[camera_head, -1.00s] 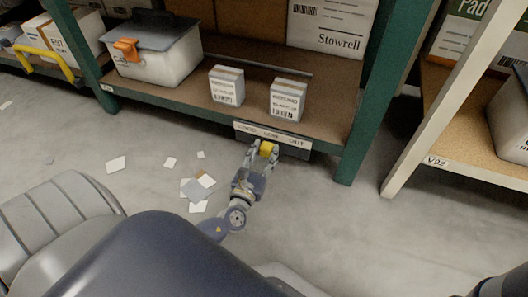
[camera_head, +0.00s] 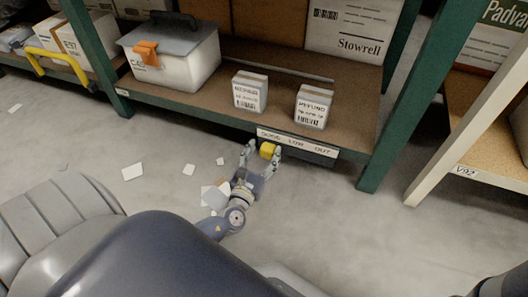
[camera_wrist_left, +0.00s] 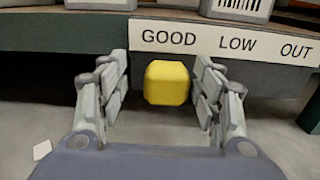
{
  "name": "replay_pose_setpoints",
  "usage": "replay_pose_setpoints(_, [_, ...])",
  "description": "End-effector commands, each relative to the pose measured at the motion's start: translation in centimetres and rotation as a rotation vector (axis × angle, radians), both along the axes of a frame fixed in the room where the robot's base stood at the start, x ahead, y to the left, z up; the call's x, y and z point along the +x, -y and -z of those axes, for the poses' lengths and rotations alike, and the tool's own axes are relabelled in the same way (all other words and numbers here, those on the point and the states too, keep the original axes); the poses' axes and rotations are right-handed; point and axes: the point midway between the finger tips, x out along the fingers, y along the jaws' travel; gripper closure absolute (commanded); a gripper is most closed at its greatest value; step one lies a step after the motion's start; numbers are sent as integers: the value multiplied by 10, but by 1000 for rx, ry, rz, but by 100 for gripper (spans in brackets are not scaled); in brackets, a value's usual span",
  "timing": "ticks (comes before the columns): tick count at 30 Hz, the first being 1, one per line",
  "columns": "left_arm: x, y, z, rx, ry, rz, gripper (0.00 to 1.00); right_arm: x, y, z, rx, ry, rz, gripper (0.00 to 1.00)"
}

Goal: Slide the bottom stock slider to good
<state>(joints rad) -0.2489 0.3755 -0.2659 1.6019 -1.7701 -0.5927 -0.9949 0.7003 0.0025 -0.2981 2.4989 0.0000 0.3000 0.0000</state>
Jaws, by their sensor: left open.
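The yellow slider knob (camera_head: 267,150) is at the lower front edge of the rack shelf, below the left part of the label strip (camera_head: 297,143) that reads GOOD, LOW, OUT. In the left wrist view the yellow knob (camera_wrist_left: 167,82) is just below the word GOOD on the label (camera_wrist_left: 225,41). My left gripper (camera_head: 262,149) is open, with one finger on each side of the knob and a gap to both fingers. The left wrist view also shows the open fingers (camera_wrist_left: 165,90). My right gripper is not in view.
Two small white boxes (camera_head: 250,92) (camera_head: 313,106) stand on the shelf (camera_head: 200,98) above. A lidded bin (camera_head: 172,58) is to their left. A green post (camera_head: 402,100) stands right of the label. Paper scraps (camera_head: 133,172) lie on the open floor.

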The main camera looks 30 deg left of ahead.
Motion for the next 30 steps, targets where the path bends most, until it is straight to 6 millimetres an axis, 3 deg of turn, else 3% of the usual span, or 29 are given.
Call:
replay_pose_setpoints(8, [-9, 4, 1, -1, -3, 4, 40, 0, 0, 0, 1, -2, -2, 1])
replay_pose_setpoints(21, [-69, 17, 1, 1, -1, 1, 40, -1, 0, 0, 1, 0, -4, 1])
replay_pose_setpoints(30, [-73, 18, 0, 0, -1, 0, 40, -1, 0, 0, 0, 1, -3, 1])
